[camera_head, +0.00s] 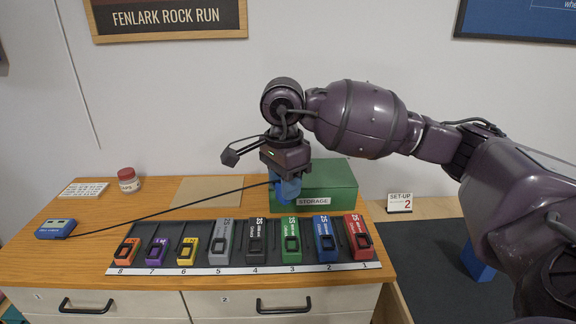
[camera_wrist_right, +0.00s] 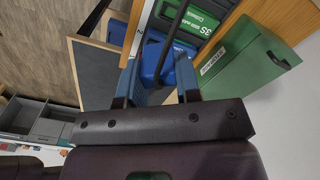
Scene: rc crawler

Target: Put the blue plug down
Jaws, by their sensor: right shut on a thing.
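The blue plug (camera_head: 288,190) hangs from my right gripper (camera_head: 287,178), which is shut on it. It shows in the head view in front of the left part of the green storage box, above and behind the battery row. A black cable (camera_head: 170,215) runs from the plug to the small blue box (camera_head: 55,229) at the table's left. In the wrist view, the cable passes up from between the fingers of the right gripper (camera_wrist_right: 157,75); the plug's outline there is hard to separate from the blue behind it. My left gripper is not in view.
Several coloured battery packs stand in a numbered rack (camera_head: 250,269) along the table's front. The green storage box (camera_head: 333,178) stands behind it. A tan mat (camera_head: 206,191), a red-lidded jar (camera_head: 128,180) and a white card (camera_head: 83,189) are behind at left. A dark mat (camera_head: 420,250) lies at right.

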